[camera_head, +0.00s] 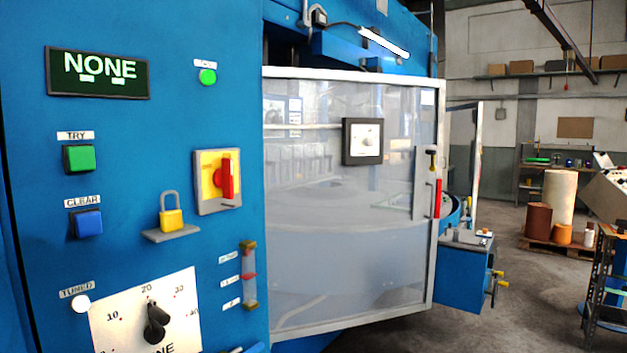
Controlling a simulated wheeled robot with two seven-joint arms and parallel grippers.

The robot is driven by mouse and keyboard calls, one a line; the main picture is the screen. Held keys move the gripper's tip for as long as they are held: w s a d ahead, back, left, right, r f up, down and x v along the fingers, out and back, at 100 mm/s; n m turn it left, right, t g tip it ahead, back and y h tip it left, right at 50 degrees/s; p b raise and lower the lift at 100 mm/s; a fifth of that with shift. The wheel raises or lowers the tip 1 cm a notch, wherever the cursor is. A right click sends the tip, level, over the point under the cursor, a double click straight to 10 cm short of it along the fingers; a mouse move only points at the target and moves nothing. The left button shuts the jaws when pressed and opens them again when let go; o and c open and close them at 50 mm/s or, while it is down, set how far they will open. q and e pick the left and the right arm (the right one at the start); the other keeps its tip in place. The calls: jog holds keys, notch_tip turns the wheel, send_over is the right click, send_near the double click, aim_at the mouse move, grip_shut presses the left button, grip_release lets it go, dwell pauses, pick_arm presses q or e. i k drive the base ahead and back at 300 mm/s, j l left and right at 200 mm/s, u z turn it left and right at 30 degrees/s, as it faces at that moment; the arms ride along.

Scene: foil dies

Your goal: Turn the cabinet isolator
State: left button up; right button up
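The cabinet isolator (226,178) is a red handle on a yellow plate in a grey frame, on the blue cabinet front left of the clear door. Its red handle stands upright. A yellow padlock (172,219) with a grey shackle sits on a small grey ledge (170,233) just below and left of the isolator, apart from it. Neither of my grippers shows in the head view.
A display (97,72) reads NONE. Green TRY (79,158) and blue CLEAR (86,224) buttons and a black dial knob (156,321) share the panel. The clear door (330,230) has a red handle (438,198).

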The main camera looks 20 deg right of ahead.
aim_at(222, 176)
jog(key=z, duration=0.2)
jog(key=i+l+u, duration=0.15)
jog(key=u, duration=0.2)
jog(key=i+l+u, duration=0.1)
jog(key=u, duration=0.25)
jog(key=i+l+u, duration=0.1)
jog(key=l+u, duration=0.25)
